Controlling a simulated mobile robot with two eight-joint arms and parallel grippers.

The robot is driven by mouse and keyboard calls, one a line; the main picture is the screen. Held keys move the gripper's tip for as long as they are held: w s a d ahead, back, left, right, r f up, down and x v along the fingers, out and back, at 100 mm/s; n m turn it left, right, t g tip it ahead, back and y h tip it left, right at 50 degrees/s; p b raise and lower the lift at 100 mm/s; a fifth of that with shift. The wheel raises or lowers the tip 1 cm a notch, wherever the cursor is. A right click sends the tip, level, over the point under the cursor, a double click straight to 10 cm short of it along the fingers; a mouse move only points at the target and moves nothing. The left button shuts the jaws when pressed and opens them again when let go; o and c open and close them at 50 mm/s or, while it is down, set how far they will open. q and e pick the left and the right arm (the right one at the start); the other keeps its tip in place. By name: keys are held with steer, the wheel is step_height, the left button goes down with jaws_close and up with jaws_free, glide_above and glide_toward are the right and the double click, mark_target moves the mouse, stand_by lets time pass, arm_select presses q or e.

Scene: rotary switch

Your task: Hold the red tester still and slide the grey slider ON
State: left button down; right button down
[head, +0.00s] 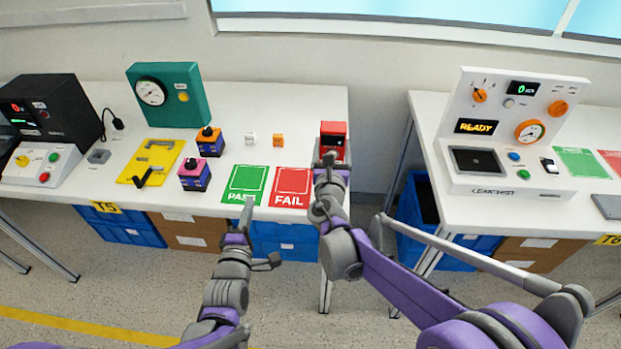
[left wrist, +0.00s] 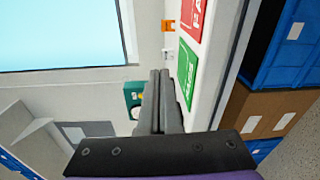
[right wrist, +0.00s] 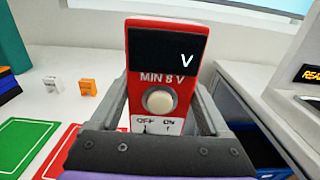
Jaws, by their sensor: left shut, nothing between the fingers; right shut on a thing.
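The red tester (head: 333,139) stands upright at the right end of the left table. My right gripper (head: 330,168) is shut on it, with a finger on each side of its body. In the right wrist view the tester (right wrist: 170,75) shows a dark display with a "V", the text "MIN 8 V", a round white button (right wrist: 158,102) and an OFF/ON label (right wrist: 158,125). The grey slider cannot be made out; the gripper body covers the tester's lower part.
A red FAIL card (head: 291,187) lies between the left gripper and the tester. A gap separates this table from the right one with the leak-test panel (head: 520,115).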

arm_select(q)
steer(key=s+a+f+g, duration=0.1)
steer(key=a+f+g, duration=0.2)
steer(key=a, duration=0.4)
steer(key=w+d+r+m+h, duration=0.1)
steer(key=d+m+h, duration=0.1)
steer(key=m+h, duration=0.1)
steer(key=w+d+r+m+h, duration=0.1)
steer(key=w+d+m+h, duration=0.1)
steer(key=h, duration=0.3)
steer(key=w+d+r+m+g+h, duration=0.1)
steer(key=d+m+h, duration=0.3)
steer(key=shift+w+d+r, duration=0.15)
steer(key=shift+w+d, duration=0.1)
steer(key=shift+d+m+g+h, duration=0.3)
steer(key=shift+d+m+h, duration=0.3)
steer(key=shift+d+h, duration=0.1)
steer(key=x, duration=0.9)
steer(key=d, duration=0.3)
steer(key=shift+w+d, duration=0.2)
steer(key=shift+d, duration=0.55)
